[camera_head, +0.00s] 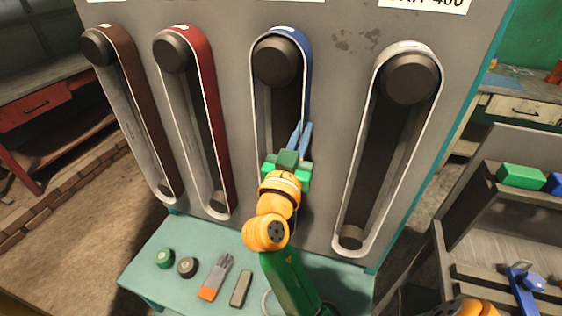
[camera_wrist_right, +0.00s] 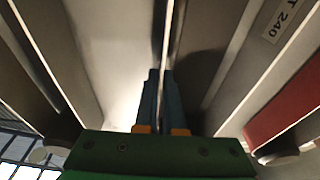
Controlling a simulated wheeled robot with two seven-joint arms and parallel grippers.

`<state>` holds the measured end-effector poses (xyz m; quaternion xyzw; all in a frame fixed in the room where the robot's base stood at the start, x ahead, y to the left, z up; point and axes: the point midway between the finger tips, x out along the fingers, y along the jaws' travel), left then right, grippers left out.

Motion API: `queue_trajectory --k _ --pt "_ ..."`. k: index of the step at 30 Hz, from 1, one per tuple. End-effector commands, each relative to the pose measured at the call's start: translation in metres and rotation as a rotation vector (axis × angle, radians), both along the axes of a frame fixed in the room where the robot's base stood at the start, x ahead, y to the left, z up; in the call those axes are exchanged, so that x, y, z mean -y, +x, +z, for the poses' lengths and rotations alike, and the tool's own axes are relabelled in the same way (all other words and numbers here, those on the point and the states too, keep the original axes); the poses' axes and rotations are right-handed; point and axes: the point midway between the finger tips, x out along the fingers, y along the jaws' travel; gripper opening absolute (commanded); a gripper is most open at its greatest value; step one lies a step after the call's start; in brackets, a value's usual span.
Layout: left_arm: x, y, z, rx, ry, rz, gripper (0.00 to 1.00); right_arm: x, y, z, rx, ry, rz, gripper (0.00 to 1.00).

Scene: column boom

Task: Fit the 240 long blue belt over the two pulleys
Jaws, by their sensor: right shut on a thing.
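The blue belt (camera_head: 305,62) loops over the top of the dark upper pulley (camera_head: 274,62) on the grey panel. Its right run goes down to my right gripper (camera_head: 301,129). The right gripper's blue fingers are shut on the belt there, and in the wrist view the fingertips (camera_wrist_right: 164,78) close on a thin strip seen edge-on. The lower pulley and the lower part of the belt are hidden behind my gripper and arm, so how the belt lies there cannot be told. A "T 240" label (camera_wrist_right: 283,20) shows in the wrist view. My left gripper is not in view.
Brown (camera_head: 127,60), red (camera_head: 205,75) and pale (camera_head: 437,100) belts sit on pulley pairs beside it. A teal table (camera_head: 155,262) below holds a glove (camera_head: 216,278) and small parts. A grey shelf unit (camera_head: 490,210) stands at right with a green block (camera_head: 521,177).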

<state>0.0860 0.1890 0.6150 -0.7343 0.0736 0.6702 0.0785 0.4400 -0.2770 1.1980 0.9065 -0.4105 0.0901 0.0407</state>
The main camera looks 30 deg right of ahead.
Motion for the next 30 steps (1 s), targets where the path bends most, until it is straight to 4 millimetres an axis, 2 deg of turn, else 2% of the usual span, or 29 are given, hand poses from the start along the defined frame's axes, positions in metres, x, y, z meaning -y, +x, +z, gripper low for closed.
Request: queue_trajectory --k 10,30 --pt "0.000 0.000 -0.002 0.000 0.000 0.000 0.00 -0.002 -0.002 0.000 0.001 -0.001 0.001 0.00" --pt "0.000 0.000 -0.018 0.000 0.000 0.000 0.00 -0.033 -0.026 -0.002 -0.002 0.003 0.007 0.00"
